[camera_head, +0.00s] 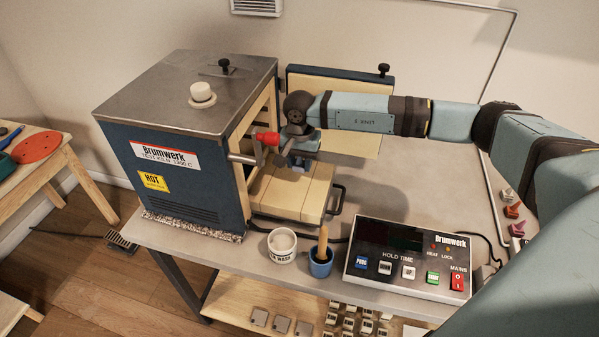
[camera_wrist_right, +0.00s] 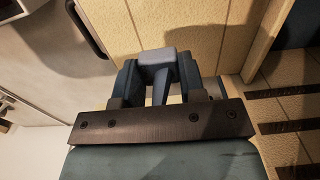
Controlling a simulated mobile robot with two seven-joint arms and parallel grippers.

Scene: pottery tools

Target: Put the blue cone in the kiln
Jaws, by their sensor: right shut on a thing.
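The blue cone (camera_wrist_right: 157,57) is held between the fingers of my right gripper (camera_wrist_right: 163,88) in the right wrist view. In the head view my right gripper (camera_head: 298,158) is at the open right side of the kiln (camera_head: 185,140), above pale bricks (camera_head: 290,195). The gripper and arm hide much of the opening, and the cone is hard to make out there. Beneath the cone the wrist view shows pale brick surface; I cannot tell whether the cone touches it. My left gripper is not in view.
A white cup (camera_head: 282,244), a blue pot (camera_head: 321,260) and a control box (camera_head: 408,262) stand in front. Several red and pink cones (camera_head: 511,211) lie at the right. A panel (camera_head: 339,80) stands behind.

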